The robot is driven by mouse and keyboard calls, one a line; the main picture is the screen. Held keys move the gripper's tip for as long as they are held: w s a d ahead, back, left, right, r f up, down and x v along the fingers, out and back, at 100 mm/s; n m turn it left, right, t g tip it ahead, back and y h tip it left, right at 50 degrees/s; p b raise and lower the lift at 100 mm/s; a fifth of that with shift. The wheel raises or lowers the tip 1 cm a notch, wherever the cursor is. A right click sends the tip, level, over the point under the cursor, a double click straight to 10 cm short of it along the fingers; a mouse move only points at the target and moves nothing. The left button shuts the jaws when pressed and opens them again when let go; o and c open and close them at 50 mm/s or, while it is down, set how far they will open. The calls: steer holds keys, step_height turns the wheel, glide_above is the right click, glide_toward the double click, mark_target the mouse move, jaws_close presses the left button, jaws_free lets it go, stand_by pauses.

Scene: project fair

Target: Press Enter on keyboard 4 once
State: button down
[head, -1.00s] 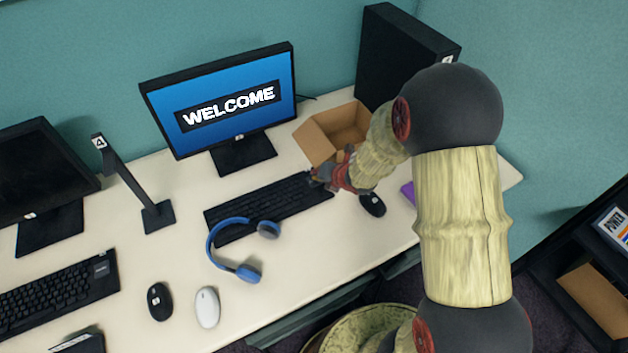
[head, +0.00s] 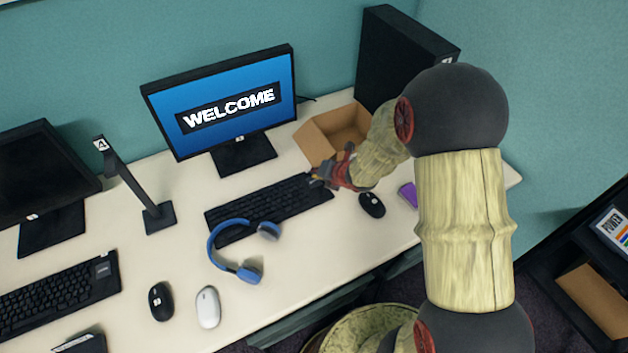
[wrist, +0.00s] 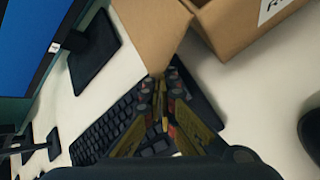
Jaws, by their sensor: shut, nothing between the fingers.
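A black keyboard (head: 262,209) lies on the desk below a monitor (head: 222,108) that reads "WELCOME". It also shows in the wrist view (wrist: 103,128). I can read no number on this keyboard. My gripper (head: 317,178) is shut and empty at the keyboard's right end in the head view. In the wrist view my fingertips (wrist: 158,88) overlap the keyboard's keys. I cannot tell whether they touch a key, and the gripper hides the keys beneath it. A second black keyboard (head: 55,295) lies at the far left, with a small unreadable label.
Blue headphones (head: 240,250) rest against the first keyboard's front left. An open cardboard box (head: 325,140) stands just behind my gripper. A black mouse (head: 372,204) and a purple object (head: 408,195) lie to the right. A stand labelled "4" or "A" (head: 157,216) stands left.

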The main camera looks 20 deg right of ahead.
steer(key=shift+r+p, duration=1.8)
steer(key=shift+r, duration=0.75)
